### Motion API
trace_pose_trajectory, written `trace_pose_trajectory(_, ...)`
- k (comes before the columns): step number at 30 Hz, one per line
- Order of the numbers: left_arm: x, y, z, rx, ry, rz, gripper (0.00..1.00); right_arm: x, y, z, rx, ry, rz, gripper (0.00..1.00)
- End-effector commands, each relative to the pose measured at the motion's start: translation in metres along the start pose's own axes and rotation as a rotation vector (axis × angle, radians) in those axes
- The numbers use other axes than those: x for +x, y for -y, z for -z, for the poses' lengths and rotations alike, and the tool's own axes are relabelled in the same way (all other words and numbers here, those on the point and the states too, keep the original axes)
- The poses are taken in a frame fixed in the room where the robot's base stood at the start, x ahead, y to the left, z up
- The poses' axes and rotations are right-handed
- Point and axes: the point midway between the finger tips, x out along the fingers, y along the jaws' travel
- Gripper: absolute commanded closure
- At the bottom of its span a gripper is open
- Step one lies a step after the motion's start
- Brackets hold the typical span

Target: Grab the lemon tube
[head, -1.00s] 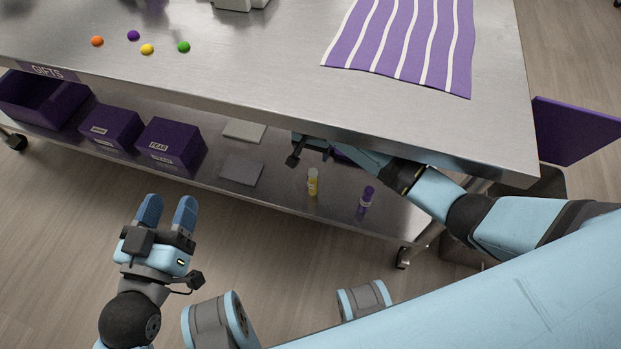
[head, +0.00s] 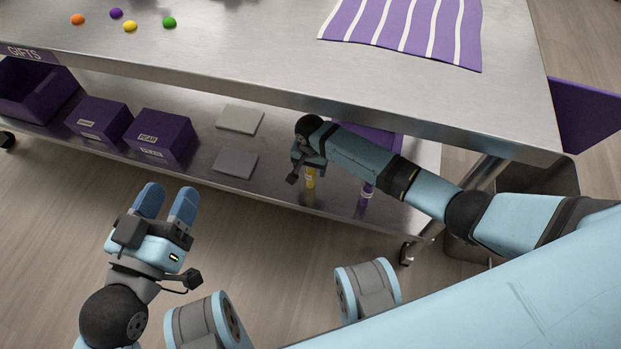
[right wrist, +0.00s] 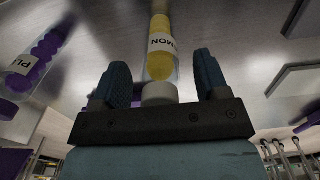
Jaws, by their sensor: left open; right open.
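The lemon tube is a clear tube with yellow contents and a white cap. In the head view the lemon tube (head: 310,178) stands on the lower shelf, its upper part close by my right gripper. In the right wrist view the lemon tube (right wrist: 160,50), labelled "MON" in part, lies between the two fingers of my right gripper (right wrist: 158,85), with a gap on both sides. The right gripper is open; in the head view its fingers are mostly hidden by my wrist. My left gripper (head: 167,203) is open and empty over the floor in front of the cart.
A purple tube (right wrist: 38,60) stands near the lemon tube, partly behind my right arm in the head view. The table top (head: 250,55) overhangs the shelf. Purple boxes (head: 160,136) and grey squares (head: 236,163) occupy the shelf's left and middle.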

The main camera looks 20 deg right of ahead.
Motion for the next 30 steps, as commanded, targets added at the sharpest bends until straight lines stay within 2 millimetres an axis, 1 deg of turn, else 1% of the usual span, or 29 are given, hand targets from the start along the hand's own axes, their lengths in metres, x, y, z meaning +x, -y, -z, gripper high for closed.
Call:
trace_pose_trajectory(1,0.000,0.001,-0.004,0.000,0.009,-0.001,0.45,0.005,0.000,0.001,0.000,-0.001,0.000,0.32)
trace_pose_trajectory(2,0.000,0.001,-0.005,-0.001,0.013,-0.002,0.45,0.006,0.000,0.001,0.000,-0.001,0.001,0.32)
trace_pose_trajectory(8,0.000,0.001,-0.004,-0.001,0.019,-0.002,0.45,0.005,0.000,0.000,0.000,-0.001,0.001,0.32)
trace_pose_trajectory(9,0.000,0.001,-0.004,-0.001,0.019,-0.002,0.45,0.005,0.000,0.000,0.000,-0.001,0.000,0.34)
trace_pose_trajectory(11,0.000,0.001,-0.004,-0.001,0.018,-0.002,0.45,0.005,0.000,0.000,0.000,-0.001,0.000,0.48)
trace_pose_trajectory(12,0.000,0.001,-0.004,-0.001,0.018,-0.002,0.45,0.005,0.000,0.000,0.000,-0.001,0.000,0.57)
trace_pose_trajectory(14,0.000,0.001,-0.004,-0.001,0.018,-0.002,0.45,0.005,0.000,0.000,0.000,-0.001,0.000,0.71)
trace_pose_trajectory(15,0.000,0.001,-0.004,-0.001,0.018,-0.002,0.45,0.005,0.000,0.000,0.000,-0.001,0.000,0.80)
trace_pose_trajectory(16,0.000,0.001,-0.004,-0.001,0.018,-0.002,0.45,0.005,0.000,0.000,0.000,-0.001,0.000,0.86)
trace_pose_trajectory(23,0.000,0.000,-0.004,-0.001,0.018,-0.002,0.45,0.005,0.000,0.000,0.000,-0.001,0.000,0.86)
trace_pose_trajectory(25,0.000,0.000,-0.001,0.000,0.015,-0.002,0.45,0.001,0.000,0.000,0.000,-0.001,0.001,0.86)
trace_pose_trajectory(28,0.000,-0.002,0.010,0.001,-0.015,0.002,0.45,-0.013,0.000,0.000,0.000,-0.001,0.001,0.86)
trace_pose_trajectory(30,-0.001,-0.004,0.021,-0.001,-0.051,0.006,0.45,-0.027,0.000,0.000,-0.001,-0.001,0.002,0.86)
